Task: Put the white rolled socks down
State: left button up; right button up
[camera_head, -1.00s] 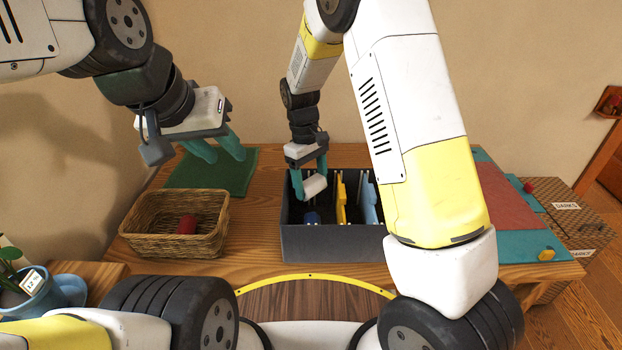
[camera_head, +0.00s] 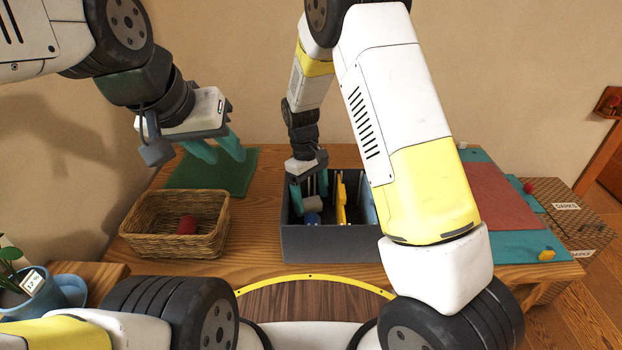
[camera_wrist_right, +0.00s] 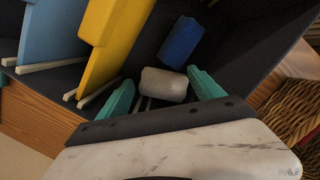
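The white rolled socks (camera_head: 312,204) are inside the dark drawer box (camera_head: 335,243), in its left compartment. In the right wrist view the white rolled socks (camera_wrist_right: 164,85) lie beside a blue roll (camera_wrist_right: 181,42), between my right fingertips with a small gap on one side. My right gripper (camera_head: 310,194) reaches down into the box and is open around the socks; its fingers (camera_wrist_right: 160,78) also show in the wrist view. My left gripper (camera_head: 222,152) is open and empty above the green mat (camera_head: 190,175).
Yellow (camera_head: 341,200) and blue (camera_wrist_right: 50,30) dividers stand right of the socks' compartment in the box. A wicker basket (camera_head: 160,246) with a red roll (camera_head: 187,225) stands left of the box. Bare tabletop lies between basket and box.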

aim_at(307, 198)
notch_tip(307, 198, up, 12)
jog(key=w+a+r, duration=0.1)
jog(key=s+d+r+m+t+y, duration=0.35)
jog(key=s+d+r, duration=0.55)
jog(key=r, duration=0.3)
jog(key=s+d+r+m+t, duration=0.1)
jog(key=s+d+m+t, duration=0.1)
jog(key=s, duration=0.4)
jog(key=s+d+r+m+t, duration=0.1)
jog(key=s+d+m+t, duration=0.1)
jog(key=s, duration=0.4)
jog(key=shift+s+d+r+m, duration=0.4)
jog(key=shift+d+m, duration=0.05)
jog(key=shift+d, duration=0.5)
